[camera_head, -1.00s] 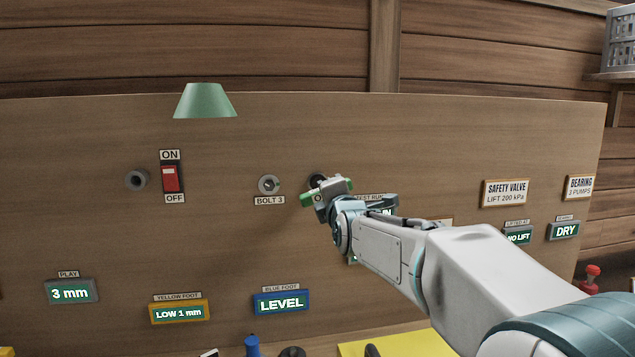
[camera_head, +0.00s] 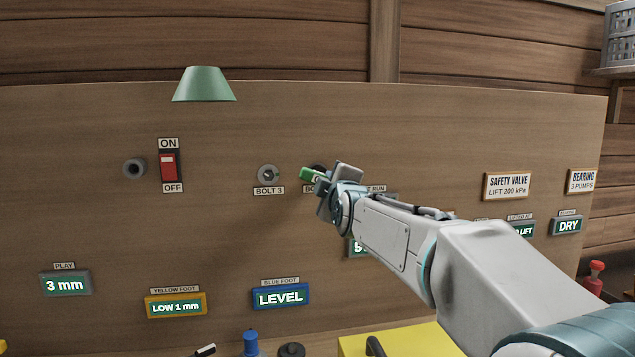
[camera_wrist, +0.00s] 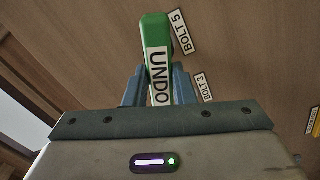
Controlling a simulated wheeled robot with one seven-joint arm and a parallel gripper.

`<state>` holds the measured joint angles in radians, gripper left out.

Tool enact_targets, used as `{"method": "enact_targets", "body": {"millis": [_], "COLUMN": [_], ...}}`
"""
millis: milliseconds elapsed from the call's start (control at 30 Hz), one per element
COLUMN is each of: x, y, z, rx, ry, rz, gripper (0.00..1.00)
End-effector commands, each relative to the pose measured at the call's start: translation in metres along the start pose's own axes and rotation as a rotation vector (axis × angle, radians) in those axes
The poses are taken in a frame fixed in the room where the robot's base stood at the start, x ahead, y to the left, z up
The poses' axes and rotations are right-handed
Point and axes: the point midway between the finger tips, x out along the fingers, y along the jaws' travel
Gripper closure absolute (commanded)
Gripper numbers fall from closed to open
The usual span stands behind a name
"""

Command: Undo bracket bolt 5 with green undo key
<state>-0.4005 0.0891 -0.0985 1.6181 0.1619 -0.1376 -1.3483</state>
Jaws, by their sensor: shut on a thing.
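The green undo key (camera_wrist: 152,38), with a white UNDO label, is gripped between the fingers of my gripper (camera_wrist: 158,88) and points away from it. It also shows as a green bar (camera_head: 312,175) in the head view, in front of my gripper (camera_head: 335,185). The BOLT 5 label (camera_wrist: 180,32) is beside the key's far end in the wrist view. A dark round bolt (camera_head: 318,168) shows just above the key in the head view, its label mostly covered. I cannot tell whether the key touches it.
Bolt 3 (camera_head: 268,174) is close on the left of the key. Further left are the red ON/OFF switch (camera_head: 168,166) and another round fitting (camera_head: 134,168). A green lamp shade (camera_head: 204,84) is above. Display signs, such as LEVEL (camera_head: 281,297), line the panel below.

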Motion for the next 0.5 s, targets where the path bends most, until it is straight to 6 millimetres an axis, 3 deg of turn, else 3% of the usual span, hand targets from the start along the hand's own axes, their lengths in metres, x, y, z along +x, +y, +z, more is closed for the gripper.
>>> {"method": "enact_targets", "body": {"millis": [500], "x": [-0.0003], "y": [0.0006], "z": [-0.0001], "rx": [0.124], "ry": [0.001], "rz": [0.003], "gripper": [1.0]}}
